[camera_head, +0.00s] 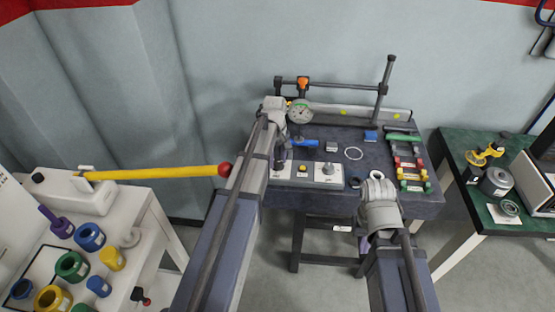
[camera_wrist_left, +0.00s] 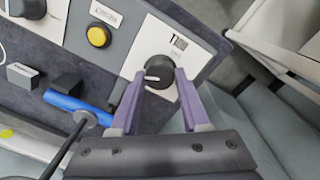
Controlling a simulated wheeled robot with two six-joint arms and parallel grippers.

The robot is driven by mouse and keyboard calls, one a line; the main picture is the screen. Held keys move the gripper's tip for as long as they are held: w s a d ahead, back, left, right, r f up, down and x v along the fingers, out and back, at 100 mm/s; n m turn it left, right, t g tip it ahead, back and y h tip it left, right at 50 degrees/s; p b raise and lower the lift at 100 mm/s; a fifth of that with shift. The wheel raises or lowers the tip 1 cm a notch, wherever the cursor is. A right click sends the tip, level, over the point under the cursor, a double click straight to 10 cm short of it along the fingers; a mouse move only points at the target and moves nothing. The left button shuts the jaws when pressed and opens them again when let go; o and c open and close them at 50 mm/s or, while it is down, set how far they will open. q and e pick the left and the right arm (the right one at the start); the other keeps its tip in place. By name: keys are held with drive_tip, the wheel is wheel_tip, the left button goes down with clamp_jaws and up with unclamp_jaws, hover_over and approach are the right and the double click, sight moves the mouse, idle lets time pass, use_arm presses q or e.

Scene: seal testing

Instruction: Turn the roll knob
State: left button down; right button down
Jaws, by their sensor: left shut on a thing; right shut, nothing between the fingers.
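The roll knob (camera_wrist_left: 157,86) is a round black knob with a white pointer line, set in a white plate on the dark bench. In the left wrist view the pointer line points to the left. My left gripper (camera_wrist_left: 157,80) has its two purple fingers on either side of the knob, shut on it. In the head view my left gripper (camera_head: 278,166) reaches down at the bench's left front corner, and my arm mostly hides the knob. My right gripper (camera_head: 362,262) is shut and empty, low in front of the bench and partly hidden by my right wrist.
A yellow button (camera_wrist_left: 98,36) and a blue-handled tool (camera_wrist_left: 78,107) lie close to the knob. The bench (camera_head: 335,145) also holds a dial gauge (camera_head: 299,111) and a white ring (camera_head: 354,153). A yellow bar with a red ball (camera_head: 225,169) sticks out at left, close to my left arm.

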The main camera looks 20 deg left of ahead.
use_arm(q)
drive_tip(key=m, duration=0.5)
drive_tip(key=shift+m, duration=0.3)
drive_tip(key=m, duration=0.6)
drive_tip(key=shift+w, duration=0.1)
drive_tip(key=m, duration=0.6)
drive_tip(key=shift+m+g, duration=0.4)
drive_tip(key=m, duration=0.5)
drive_tip(key=shift+m, duration=0.6)
drive_tip(key=shift+c, duration=1.9)
unclamp_jaws()
drive_tip(key=shift+r, duration=0.1)
